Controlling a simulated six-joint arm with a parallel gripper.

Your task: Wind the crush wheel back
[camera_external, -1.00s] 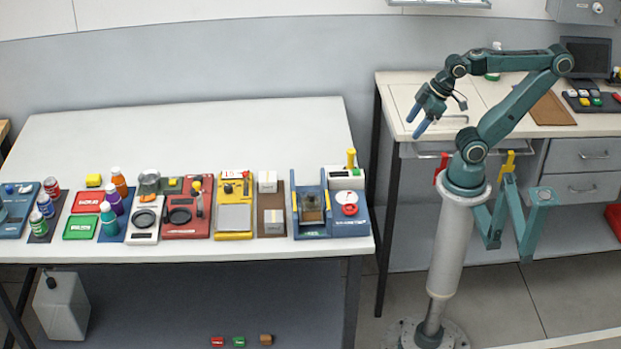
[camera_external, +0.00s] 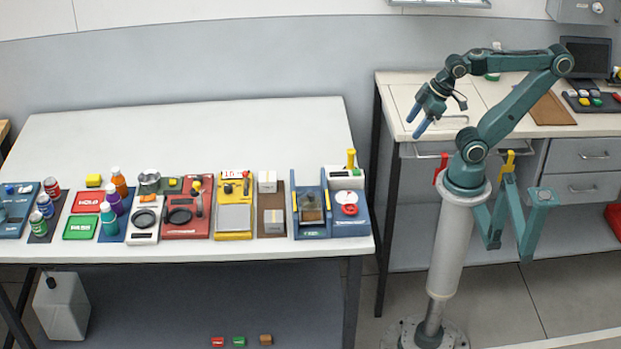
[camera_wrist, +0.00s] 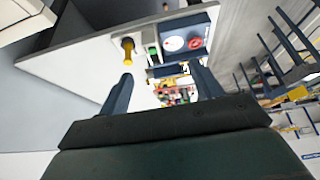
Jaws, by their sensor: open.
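A red wheel (camera_external: 349,209) sits on the blue and white station (camera_external: 350,228) at the right end of the left table, beside a blue-walled press bay (camera_external: 311,230) with a brown block (camera_external: 311,202) inside. A yellow handle (camera_external: 351,158) stands upright behind the wheel. My gripper (camera_external: 418,124) is open and empty, raised right of the station and well apart from it. In the wrist view, my gripper (camera_wrist: 161,72) shows its two fingers spread, with the red wheel (camera_wrist: 195,43) small beyond them and the yellow handle (camera_wrist: 128,52) near the left finger.
Bottles, trays and several small stations crowd the front of the left table (camera_external: 180,125); its back is clear. A second bench (camera_external: 402,90) with drawers stands behind my arm. Small coloured blocks (camera_external: 239,341) lie below the left table.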

